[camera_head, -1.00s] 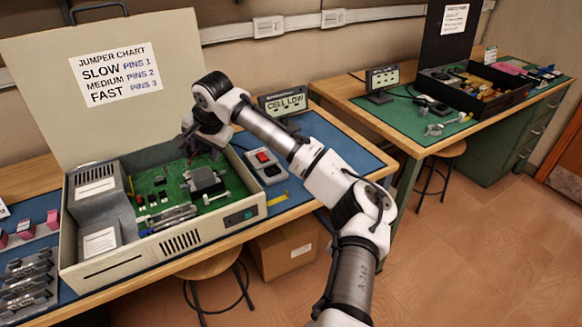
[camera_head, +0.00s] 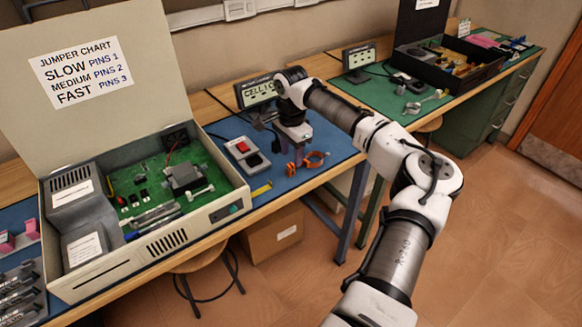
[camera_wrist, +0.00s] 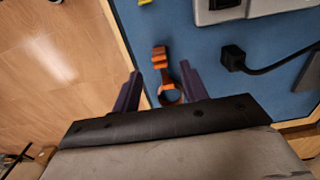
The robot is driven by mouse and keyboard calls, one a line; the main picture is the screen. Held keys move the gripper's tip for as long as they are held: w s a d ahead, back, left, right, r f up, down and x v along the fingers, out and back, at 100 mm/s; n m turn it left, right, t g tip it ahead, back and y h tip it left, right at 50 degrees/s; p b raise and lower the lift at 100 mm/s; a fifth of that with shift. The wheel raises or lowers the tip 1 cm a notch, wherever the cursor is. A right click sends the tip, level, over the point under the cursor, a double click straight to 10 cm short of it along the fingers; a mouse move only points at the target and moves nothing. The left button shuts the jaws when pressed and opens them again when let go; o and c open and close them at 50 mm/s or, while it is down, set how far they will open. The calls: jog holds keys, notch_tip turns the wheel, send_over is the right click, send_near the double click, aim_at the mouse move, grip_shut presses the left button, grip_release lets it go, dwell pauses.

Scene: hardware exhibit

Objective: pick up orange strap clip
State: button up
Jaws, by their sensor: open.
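The orange strap clip (camera_head: 315,161) lies on the blue mat near the front edge of the near bench. In the wrist view the strap clip (camera_wrist: 160,60) shows a notched end farther off and a round loop nearer my jaws. My gripper (camera_wrist: 160,72) is open and empty, and its two dark fingers appear on either side of the clip's loop. In the head view my gripper (camera_head: 294,148) hangs beside and above the clip, partly covering it. The exact height gap is hard to tell.
A grey box with a red switch (camera_head: 246,153) stands left of the clip, and it shows at the top of the wrist view. A black plug and cable (camera_wrist: 240,60) lie to the right there. The open jumper case (camera_head: 150,245) stands farther left. The display (camera_head: 258,92) is behind.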

aim_at(291, 165)
jog(key=shift+a+f+p, duration=0.1)
jog(key=shift+f+p, duration=0.9)
jog(key=shift+f, duration=1.7)
jog(key=c, duration=0.8)
